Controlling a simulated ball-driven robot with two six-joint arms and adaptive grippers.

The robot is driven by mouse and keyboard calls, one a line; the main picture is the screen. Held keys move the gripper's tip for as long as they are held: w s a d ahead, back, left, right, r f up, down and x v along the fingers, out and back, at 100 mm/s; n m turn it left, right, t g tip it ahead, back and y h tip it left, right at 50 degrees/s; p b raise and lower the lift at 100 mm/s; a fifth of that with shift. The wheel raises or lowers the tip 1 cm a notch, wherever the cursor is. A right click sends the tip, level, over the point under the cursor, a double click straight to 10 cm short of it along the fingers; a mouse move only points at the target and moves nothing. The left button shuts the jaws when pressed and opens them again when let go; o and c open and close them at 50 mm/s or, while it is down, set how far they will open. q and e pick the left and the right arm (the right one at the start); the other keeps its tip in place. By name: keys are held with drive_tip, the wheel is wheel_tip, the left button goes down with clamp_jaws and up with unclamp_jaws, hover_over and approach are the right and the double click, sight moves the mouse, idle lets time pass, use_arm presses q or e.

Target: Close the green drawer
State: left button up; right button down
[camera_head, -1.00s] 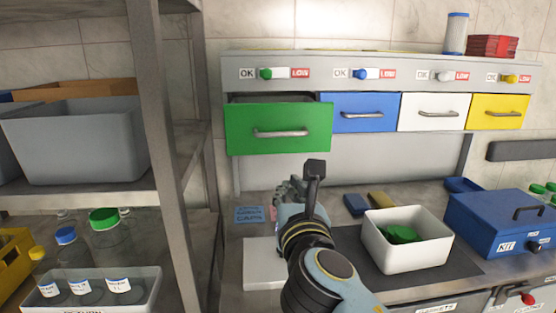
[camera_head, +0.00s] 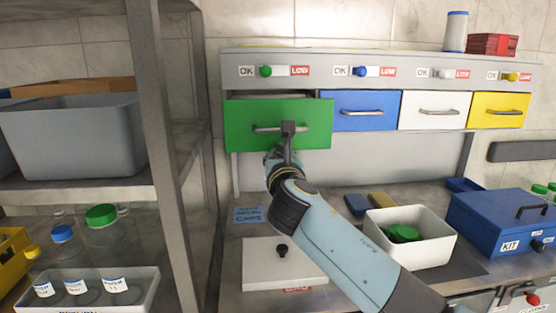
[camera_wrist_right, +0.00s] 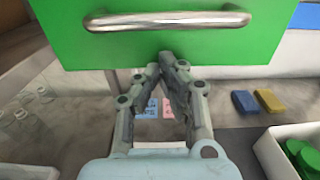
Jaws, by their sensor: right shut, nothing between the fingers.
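The green drawer (camera_head: 245,138) is at the left end of the drawer row and stands out in front of its neighbours, so it is open. My left gripper is not in view.
The blue (camera_head: 345,119), white (camera_head: 415,123) and yellow (camera_head: 485,122) drawers sit flush to the right. A white bin (camera_head: 440,250) with green caps and a blue kit box (camera_head: 490,225) stand on the counter. A metal shelf post (camera_head: 170,150) is close on the left.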

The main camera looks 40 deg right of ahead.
drive_tip(key=shift+w+d, duration=0.1)
idle(0.3)
drive_tip(key=b+x, duration=0.2)
drive_tip(key=x, duration=1.2)
drive_tip(key=shift+w+d, duration=0.2)
drive_tip(key=shift+w, duration=0.05)
drive_tip(key=shift+w+d+r+b, duration=0.1)
drive_tip(key=shift+r+b, duration=0.15)
drive_tip(key=shift+b, duration=0.05)
